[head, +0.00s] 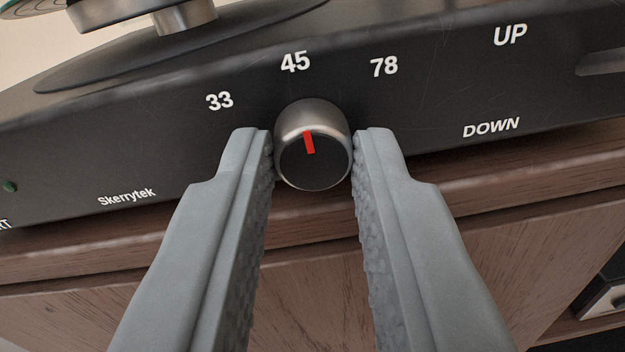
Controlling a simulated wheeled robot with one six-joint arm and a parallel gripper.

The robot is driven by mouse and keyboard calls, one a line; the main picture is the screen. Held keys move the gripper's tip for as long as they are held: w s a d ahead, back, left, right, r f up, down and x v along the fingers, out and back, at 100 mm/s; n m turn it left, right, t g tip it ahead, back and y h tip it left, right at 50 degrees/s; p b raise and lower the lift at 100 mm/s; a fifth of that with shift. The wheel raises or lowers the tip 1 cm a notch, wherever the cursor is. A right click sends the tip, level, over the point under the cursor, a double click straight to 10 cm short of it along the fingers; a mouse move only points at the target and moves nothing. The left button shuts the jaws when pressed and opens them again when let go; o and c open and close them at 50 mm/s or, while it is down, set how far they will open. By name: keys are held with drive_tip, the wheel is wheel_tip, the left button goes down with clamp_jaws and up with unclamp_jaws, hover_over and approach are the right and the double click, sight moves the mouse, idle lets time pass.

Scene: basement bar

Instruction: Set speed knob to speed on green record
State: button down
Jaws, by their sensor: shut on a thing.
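The speed knob (322,112) is a silver cylinder with a dark face on the front of a black record player (420,112). Its red mark points up and slightly left, toward the printed 45 (295,62). The 33 (219,101) is to the left and the 78 (384,67) to the right. My gripper (313,150) is shut on the knob, one grey finger on each side.
UP (510,34) and DOWN (491,128) mark a slot (602,66) at the right. A small green button or light (9,186) is at the left edge. The player stands on a brown wooden cabinet (310,300). A dark opening shows at the lower right.

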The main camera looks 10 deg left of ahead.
drive_tip(key=n, duration=0.5)
drive_tip(key=shift+f+n, duration=0.1)
drive_tip(key=shift+n, duration=2.5)
drive_tip(key=c, duration=1.3)
unclamp_jaws()
drive_tip(key=shift+o, duration=0.2)
drive_tip(key=s, duration=1.7)
drive_tip(key=shift+s+f, duration=0.2)
drive_tip(key=shift+f, duration=0.1)
